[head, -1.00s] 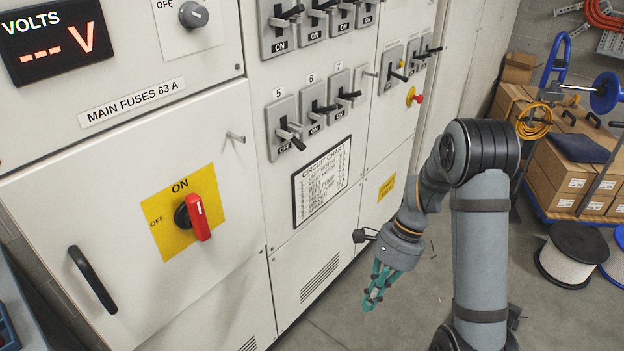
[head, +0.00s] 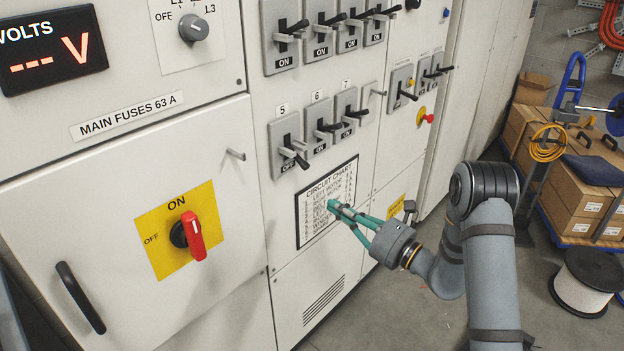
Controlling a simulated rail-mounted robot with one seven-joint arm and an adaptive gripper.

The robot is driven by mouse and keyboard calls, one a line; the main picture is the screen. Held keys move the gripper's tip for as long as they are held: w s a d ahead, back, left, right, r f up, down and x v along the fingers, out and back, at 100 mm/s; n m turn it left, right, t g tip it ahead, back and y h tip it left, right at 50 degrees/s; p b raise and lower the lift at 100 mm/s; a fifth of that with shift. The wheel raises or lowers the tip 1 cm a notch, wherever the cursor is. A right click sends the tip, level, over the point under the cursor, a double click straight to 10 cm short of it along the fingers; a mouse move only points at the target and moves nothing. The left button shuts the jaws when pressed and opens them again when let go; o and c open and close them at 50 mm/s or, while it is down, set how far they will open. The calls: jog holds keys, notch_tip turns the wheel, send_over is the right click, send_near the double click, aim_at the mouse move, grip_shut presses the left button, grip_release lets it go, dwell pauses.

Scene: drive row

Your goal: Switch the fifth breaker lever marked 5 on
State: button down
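The breaker marked 5 (head: 286,145) is at the left end of the lower breaker row on the grey cabinet. Its black lever (head: 296,159) points outward and down, and an OFF label shows at its plate's bottom. Breakers 6 (head: 318,124) and 7 (head: 345,112) are to its right, and their labels appear to read ON. My gripper (head: 335,206) has teal fingers and is in front of the circuit chart, below and right of breaker 5, not touching the lever. Nothing shows in it. I cannot tell how far apart the fingertips are.
The circuit chart (head: 327,201) is on the panel below the breakers. An upper row of breakers (head: 284,36) is above. A red main switch (head: 193,236) on a yellow plate is at left. Small pegs (head: 236,155) stick out. Boxes (head: 566,170) and a cable spool (head: 588,280) are at right.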

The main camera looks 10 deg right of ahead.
aim_at(297, 157)
jog(key=w+a+r+p, duration=0.4)
jog(key=w+a, duration=0.1)
jog(key=w, duration=0.1)
jog(key=shift+w+r+p, duration=0.3)
jog(key=shift+w, duration=0.1)
dwell(0.3)
jog(key=shift+d, duration=0.1)
jog(key=shift+s+d+r+g+p, duration=0.1)
jog(key=shift+s+r+g+p, duration=0.2)
jog(key=shift+p, duration=0.95)
jog(key=shift+w+r, duration=0.1)
jog(key=shift+r, duration=0.05)
